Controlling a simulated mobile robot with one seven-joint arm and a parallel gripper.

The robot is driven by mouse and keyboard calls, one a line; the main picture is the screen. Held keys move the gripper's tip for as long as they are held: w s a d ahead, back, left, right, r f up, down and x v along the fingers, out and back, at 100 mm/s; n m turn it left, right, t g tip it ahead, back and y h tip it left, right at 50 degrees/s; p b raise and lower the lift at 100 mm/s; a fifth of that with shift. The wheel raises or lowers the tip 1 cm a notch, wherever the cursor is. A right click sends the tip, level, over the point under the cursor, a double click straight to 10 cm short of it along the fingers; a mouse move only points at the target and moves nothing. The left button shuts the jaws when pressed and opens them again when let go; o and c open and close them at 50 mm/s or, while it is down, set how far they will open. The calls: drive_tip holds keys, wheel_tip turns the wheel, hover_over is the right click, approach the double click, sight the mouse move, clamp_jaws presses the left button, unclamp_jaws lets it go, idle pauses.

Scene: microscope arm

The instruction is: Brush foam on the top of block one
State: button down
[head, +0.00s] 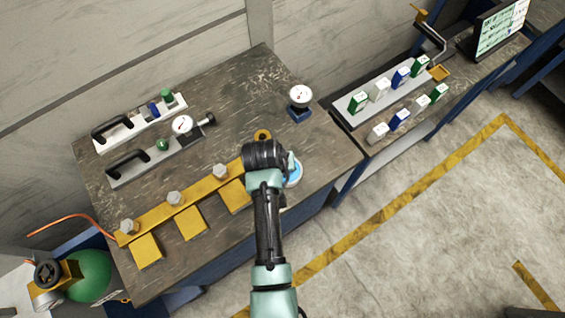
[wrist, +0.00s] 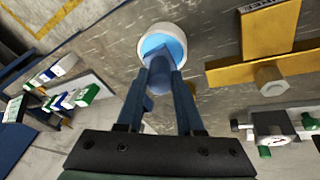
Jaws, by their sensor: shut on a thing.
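My gripper (wrist: 160,78) is shut on a blue brush (wrist: 158,68), seen in the wrist view. The brush's lower end is at a round white cup (wrist: 163,27) with light blue stuff inside; I cannot tell how deep it reaches. In the head view the cup (head: 295,175) is partly hidden by my arm, right of the yellow rail. Yellow blocks (head: 147,250), (head: 192,222), (head: 235,196) lie along the front of the rail (head: 195,193). One block also shows in the wrist view (wrist: 268,28). No number is readable on them.
Bolts stand along the rail. A second bench at right holds small coloured boxes (head: 380,92). A green tank (head: 90,275) stands at lower left.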

drive_tip(key=shift+r+p, duration=3.4)
drive_tip(key=shift+r, duration=0.15)
drive_tip(key=shift+f, duration=0.1)
drive_tip(key=shift+f+b, duration=0.25)
drive_tip(key=shift+b, duration=0.15)
drive_tip(key=s+d+f+m+b, duration=0.1)
drive_tip(key=s+f+b, duration=0.4)
drive_tip(key=b, duration=0.9)
drive_tip(key=shift+s+f+m+h, duration=0.3)
drive_tip(key=shift+s+f, duration=0.05)
drive_tip(key=shift+s, duration=0.65)
